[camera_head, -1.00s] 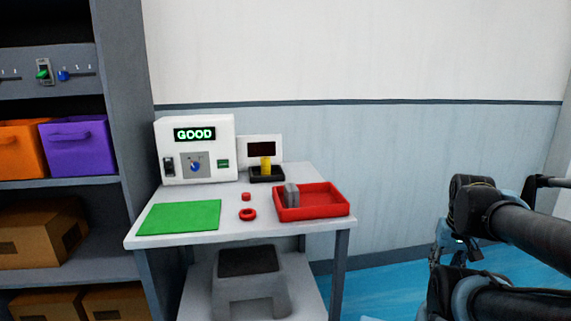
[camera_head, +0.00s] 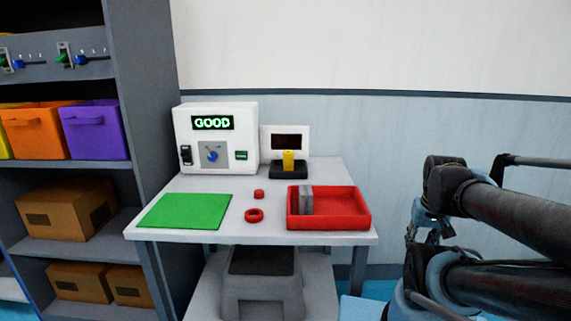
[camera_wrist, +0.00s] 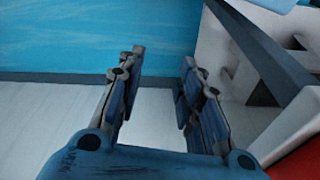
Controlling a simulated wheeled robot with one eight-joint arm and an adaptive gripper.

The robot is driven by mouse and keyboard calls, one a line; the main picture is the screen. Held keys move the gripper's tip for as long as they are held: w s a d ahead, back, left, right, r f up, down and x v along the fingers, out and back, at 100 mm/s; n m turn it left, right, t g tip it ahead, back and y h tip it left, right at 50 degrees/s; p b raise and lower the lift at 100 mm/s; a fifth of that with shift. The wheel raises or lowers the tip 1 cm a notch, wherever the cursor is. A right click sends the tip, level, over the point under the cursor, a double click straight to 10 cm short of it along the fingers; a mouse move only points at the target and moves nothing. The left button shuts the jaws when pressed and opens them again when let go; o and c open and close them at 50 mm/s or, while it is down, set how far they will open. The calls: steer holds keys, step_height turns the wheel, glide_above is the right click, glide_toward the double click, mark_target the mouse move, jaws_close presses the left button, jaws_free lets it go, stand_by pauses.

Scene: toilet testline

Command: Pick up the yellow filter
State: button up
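The yellow filter (camera_head: 288,160) is a small upright piece standing on a black base (camera_head: 289,172) at the back of the white table, in front of a small white panel with a dark screen. My gripper shows in the wrist view (camera_wrist: 160,72), with its two fingers spread apart and nothing between them. In the head view my arm is at the right, well away from the filter, with its end low near the table's right side. The filter is not recognisable in the wrist view.
The white table (camera_head: 180,232) holds a white tester (camera_head: 216,150) reading GOOD, a green mat (camera_head: 186,211), a red ring (camera_head: 254,215), a small red piece (camera_head: 259,194) and a red tray (camera_head: 352,222) with grey pieces. A shelf with bins stands left; a grey stool (camera_head: 262,290) is underneath.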

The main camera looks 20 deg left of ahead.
steer(key=o, duration=0.4)
steer(key=shift+r, duration=0.1)
steer(key=shift+o, duration=1.1)
steer(key=shift+w+a+r+n, duration=0.15)
steer(key=shift+w+a+r, duration=0.1)
steer(key=shift+r, duration=0.3)
steer(key=shift+w+a+r+n, duration=0.1)
steer(key=shift+a+r+n, duration=0.1)
steer(key=shift+r, duration=0.35)
step_height(320, 180, up, 22)
steer(key=f+n+t+y, duration=0.15)
steer(key=n+y, duration=0.25)
steer(key=n, duration=0.5)
glide_above(289, 160)
steer(key=s+d, duration=0.3)
steer(key=d, duration=0.2)
steer(key=r, duration=0.1)
steer(key=shift+m, duration=0.25)
steer(key=x, duration=1.6)
steer(key=shift+w+a+f, duration=0.1)
steer(key=shift+a, duration=0.05)
